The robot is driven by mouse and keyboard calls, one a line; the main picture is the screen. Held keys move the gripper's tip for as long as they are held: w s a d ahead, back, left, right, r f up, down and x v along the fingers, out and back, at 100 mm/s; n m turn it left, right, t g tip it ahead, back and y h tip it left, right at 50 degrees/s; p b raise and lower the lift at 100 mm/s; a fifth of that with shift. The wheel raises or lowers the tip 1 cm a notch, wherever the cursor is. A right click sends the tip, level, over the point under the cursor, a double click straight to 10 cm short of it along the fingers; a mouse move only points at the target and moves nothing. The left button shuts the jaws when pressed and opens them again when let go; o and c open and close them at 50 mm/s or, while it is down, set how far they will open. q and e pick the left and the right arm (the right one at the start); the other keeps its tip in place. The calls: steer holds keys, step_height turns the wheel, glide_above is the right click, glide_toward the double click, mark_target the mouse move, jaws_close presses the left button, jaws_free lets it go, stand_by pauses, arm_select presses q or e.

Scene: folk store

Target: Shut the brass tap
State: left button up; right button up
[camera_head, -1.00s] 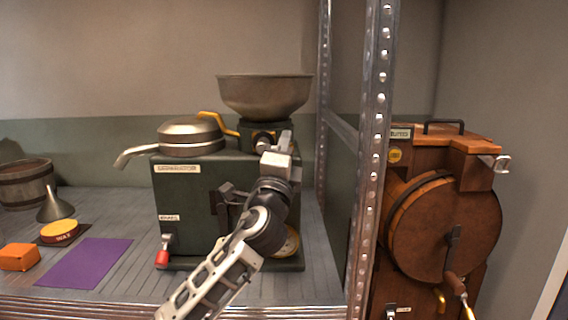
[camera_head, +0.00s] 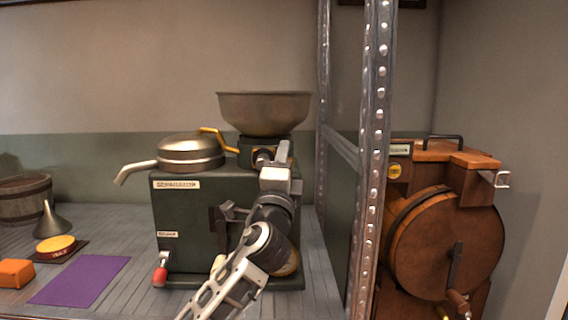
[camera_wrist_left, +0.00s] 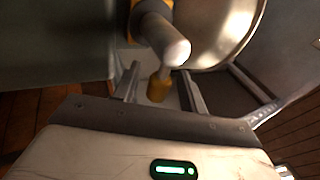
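The dark green separator (camera_head: 185,215) stands on the shelf in the head view. A metal bowl (camera_head: 264,112) sits on top of it; the bowl shows at upper right in the left wrist view (camera_wrist_left: 222,28). A yellow, brass-coloured curved arm (camera_head: 219,138) reaches left from under the bowl, over the domed lid (camera_head: 190,150). My left gripper (camera_head: 283,153) is raised just below the bowl, at the machine's upper right. In the left wrist view its fingers (camera_wrist_left: 160,92) are apart, with a small brass-coloured knob (camera_wrist_left: 158,87) seen between them. Contact cannot be told. My right gripper is out of view.
A perforated metal post (camera_head: 370,160) stands close right of my left arm, with a brown wooden drum machine (camera_head: 440,240) beyond it. A purple mat (camera_head: 82,281), an orange block (camera_head: 15,272), a wax tin (camera_head: 56,246), a funnel (camera_head: 52,222) and a barrel (camera_head: 25,200) lie left.

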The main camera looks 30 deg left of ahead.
arm_select(q)
steer(key=shift+s+d+f, duration=0.1)
steer(key=shift+s+f, duration=0.1)
steer(key=b+v, duration=0.2)
steer(key=v, duration=1.3)
steer(key=shift+s, duration=0.2)
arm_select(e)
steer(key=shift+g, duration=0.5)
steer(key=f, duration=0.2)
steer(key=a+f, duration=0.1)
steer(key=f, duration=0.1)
arm_select(q)
steer(key=shift+d, duration=0.1)
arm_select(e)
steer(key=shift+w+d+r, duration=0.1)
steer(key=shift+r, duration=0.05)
